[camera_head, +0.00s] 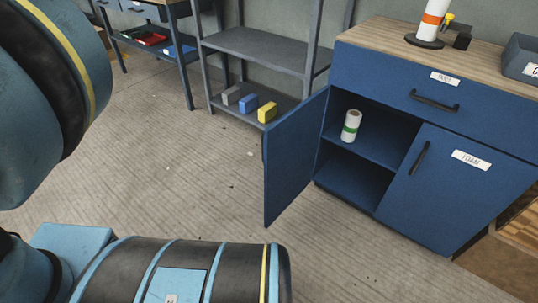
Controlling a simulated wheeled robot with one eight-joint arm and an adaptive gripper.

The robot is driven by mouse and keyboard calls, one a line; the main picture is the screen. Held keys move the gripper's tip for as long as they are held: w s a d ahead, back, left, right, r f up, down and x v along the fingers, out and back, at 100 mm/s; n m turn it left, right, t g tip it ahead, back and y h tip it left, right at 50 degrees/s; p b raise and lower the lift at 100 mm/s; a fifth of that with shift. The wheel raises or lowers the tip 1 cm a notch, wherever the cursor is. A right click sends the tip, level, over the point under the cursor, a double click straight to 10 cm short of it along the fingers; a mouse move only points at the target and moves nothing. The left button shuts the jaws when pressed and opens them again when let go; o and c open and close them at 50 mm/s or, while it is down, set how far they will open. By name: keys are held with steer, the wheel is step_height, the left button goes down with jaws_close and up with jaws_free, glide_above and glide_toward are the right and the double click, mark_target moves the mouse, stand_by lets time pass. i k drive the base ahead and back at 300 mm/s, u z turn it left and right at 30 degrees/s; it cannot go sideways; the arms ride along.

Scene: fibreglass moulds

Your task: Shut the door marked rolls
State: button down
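The blue cabinet (345,65) stands at the right with its left door (292,160) swung wide open. This door hangs from the cabinet's left side, and its free edge points toward me. I see its plain inner face; no label shows on it, so I cannot read its marking. Inside the open compartment, a white roll with a green band (351,125) stands upright on the shelf (375,148). The right door (455,180), labelled FOAM, is shut. My gripper is out of view; only parts of my arm show at the left and bottom.
A drawer (400,85) above the doors is closed. On top stand an orange-banded white roll (433,20) and a grey bin (522,58). A grey shelf rack (255,48) with small blocks stands behind the open door. The floor (190,190) before the cabinet is clear.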

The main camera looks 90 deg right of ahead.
mark_target(289, 145)
steer(key=i, duration=1.55)
steer(key=z, duration=4.7)
steer(key=i, duration=1)
